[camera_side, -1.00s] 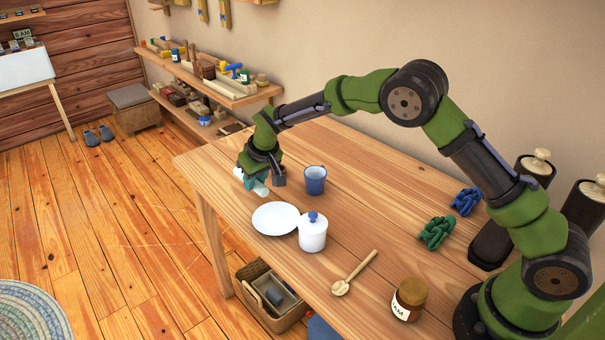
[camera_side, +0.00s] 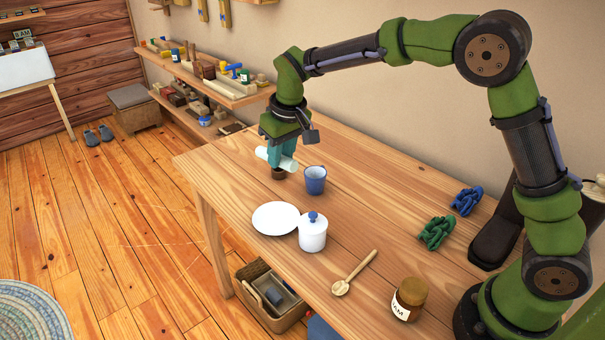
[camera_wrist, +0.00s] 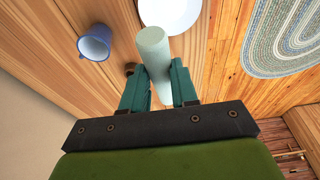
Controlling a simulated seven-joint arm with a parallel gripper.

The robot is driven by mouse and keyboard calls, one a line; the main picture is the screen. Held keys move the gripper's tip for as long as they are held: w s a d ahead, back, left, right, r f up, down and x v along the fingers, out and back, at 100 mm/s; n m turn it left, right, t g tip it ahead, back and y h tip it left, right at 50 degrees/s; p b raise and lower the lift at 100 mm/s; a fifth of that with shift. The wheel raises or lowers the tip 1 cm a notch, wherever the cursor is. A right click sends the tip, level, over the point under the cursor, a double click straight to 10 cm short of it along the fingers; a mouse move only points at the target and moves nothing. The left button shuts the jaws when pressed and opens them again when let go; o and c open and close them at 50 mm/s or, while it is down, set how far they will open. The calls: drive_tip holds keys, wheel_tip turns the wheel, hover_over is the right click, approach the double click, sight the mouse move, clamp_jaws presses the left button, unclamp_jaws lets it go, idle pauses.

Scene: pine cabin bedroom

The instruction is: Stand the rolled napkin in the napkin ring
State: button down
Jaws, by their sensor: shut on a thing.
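The rolled napkin (camera_side: 288,164) is a pale mint cylinder. My gripper (camera_side: 279,160) is shut on it and holds it above the far left part of the table, lying nearly level with a slight tilt. In the wrist view the napkin (camera_wrist: 154,48) runs between my teal fingers (camera_wrist: 158,72) and sticks out past their tips. The napkin ring (camera_side: 278,174) looks like a small dark brown ring on the table, just below the napkin in the side view. In the wrist view it (camera_wrist: 129,68) shows partly behind my left finger. Its opening is hidden.
A blue cup (camera_side: 315,180) stands close to the right of the ring. A white plate (camera_side: 275,218) and a lidded white jar (camera_side: 312,236) stand nearer. A wooden spoon (camera_side: 354,273), a jam jar (camera_side: 409,298) and green and blue knotted pieces (camera_side: 436,232) lie further right.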

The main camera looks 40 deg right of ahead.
drive_tip(key=shift+g, duration=0.5)
wheel_tip(320, 180, up, 5)
drive_tip(key=shift+r, duration=0.1)
drive_tip(key=shift+w+m+g, duration=0.15)
drive_tip(key=shift+m+g, duration=0.15)
drive_tip(key=m, duration=0.1)
drive_tip(key=f+m+g, duration=0.1)
drive_tip(key=shift+w+d+f+m, duration=0.1)
drive_tip(key=shift+w+d+m, duration=0.2)
drive_tip(key=shift+w+m, duration=0.1)
drive_tip(key=m, duration=0.1)
drive_tip(key=w+m+g+y, duration=0.1)
drive_tip(key=f+m+g, duration=0.1)
drive_tip(key=m, duration=0.1)
drive_tip(key=shift+w+d+y, duration=0.15)
drive_tip(key=shift+d+y, duration=0.15)
drive_tip(key=w+d+r+m+t+y, duration=0.3)
drive_tip(key=w+d+m+t+y, duration=0.6)
drive_tip(key=m, duration=1)
drive_tip(key=shift+n+t, duration=0.3)
drive_tip(key=shift+t, duration=0.4)
drive_tip(key=shift+w+d+f, duration=0.15)
drive_tip(key=shift+w+f, duration=0.05)
drive_tip(key=shift+f, duration=2.3)
drive_tip(key=shift+w+d+f, duration=0.15)
drive_tip(key=shift+w+f, duration=0.05)
drive_tip(key=shift+f, duration=2.25)
drive_tip(key=shift+w+d+f, duration=0.15)
drive_tip(key=shift+w+f, duration=0.05)
drive_tip(key=shift+f, duration=2.3)
